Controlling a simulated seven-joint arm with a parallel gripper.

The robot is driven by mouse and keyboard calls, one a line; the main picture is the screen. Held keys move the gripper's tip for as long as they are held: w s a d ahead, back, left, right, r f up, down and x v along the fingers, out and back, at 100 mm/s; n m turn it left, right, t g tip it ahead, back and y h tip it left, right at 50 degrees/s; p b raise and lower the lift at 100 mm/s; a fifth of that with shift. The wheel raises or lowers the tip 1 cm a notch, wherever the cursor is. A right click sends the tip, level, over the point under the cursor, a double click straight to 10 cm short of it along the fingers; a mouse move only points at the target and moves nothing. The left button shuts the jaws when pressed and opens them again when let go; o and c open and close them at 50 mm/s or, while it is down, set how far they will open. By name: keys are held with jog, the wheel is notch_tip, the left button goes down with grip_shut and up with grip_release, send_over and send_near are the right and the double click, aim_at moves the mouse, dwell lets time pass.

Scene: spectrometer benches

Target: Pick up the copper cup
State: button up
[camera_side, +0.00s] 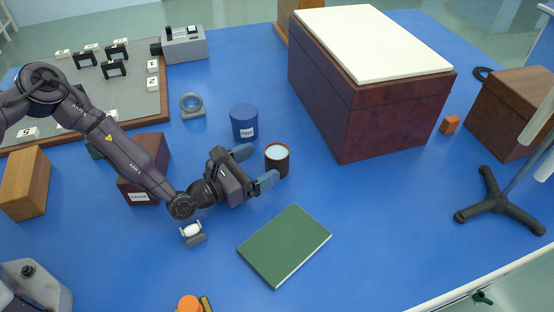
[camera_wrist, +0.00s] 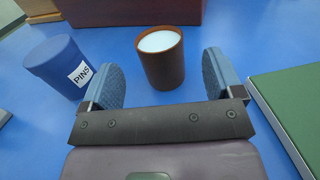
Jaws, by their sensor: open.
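The copper cup (camera_side: 277,161) is a small brown cup with a white inside or filling, standing upright on the blue table. In the wrist view the cup (camera_wrist: 162,64) is ahead of and between the two blue fingers, a little beyond their tips. My gripper (camera_side: 257,166) is open, low over the table, with its fingers pointing at the cup. In the wrist view the open gripper (camera_wrist: 162,76) holds nothing.
A blue PINS pot (camera_wrist: 62,66) stands left of the cup, near the left finger. A green book (camera_side: 285,245) lies in front. A large dark red box with a white lid (camera_side: 370,95) stands behind right. Clear table lies right of the book.

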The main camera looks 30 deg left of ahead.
aim_at(267, 159)
jog(key=x, duration=0.5)
jog(key=shift+r, duration=0.1)
jog(key=c, duration=1.1)
